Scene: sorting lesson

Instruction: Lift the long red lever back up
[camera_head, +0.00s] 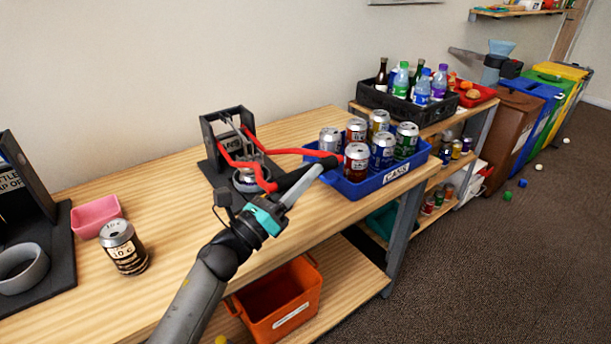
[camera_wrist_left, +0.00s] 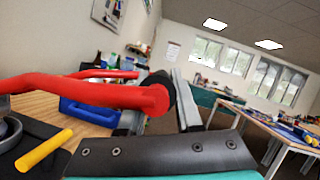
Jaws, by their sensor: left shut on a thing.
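The can crusher (camera_head: 208,135) is a dark upright frame on the wooden bench. Its long red lever (camera_head: 292,152) is lowered, lying near level and stretching right towards the blue crate. A second red bar (camera_head: 245,166) bends down to the front. A can (camera_head: 246,181) sits low in the crusher, partly hidden. My left gripper (camera_head: 313,173) is shut on the lever's black end. In the left wrist view, the red lever (camera_wrist_left: 85,93) comes in from the left and its black end (camera_wrist_left: 160,90) lies at the fingers. My right gripper is not in view.
A blue crate of cans (camera_head: 376,186) stands close beside my left gripper. A dark can (camera_head: 123,247) and a pink bin (camera_head: 96,214) are on the left of the bench. An orange bin (camera_head: 282,306) sits on the lower shelf. The front middle of the bench is clear.

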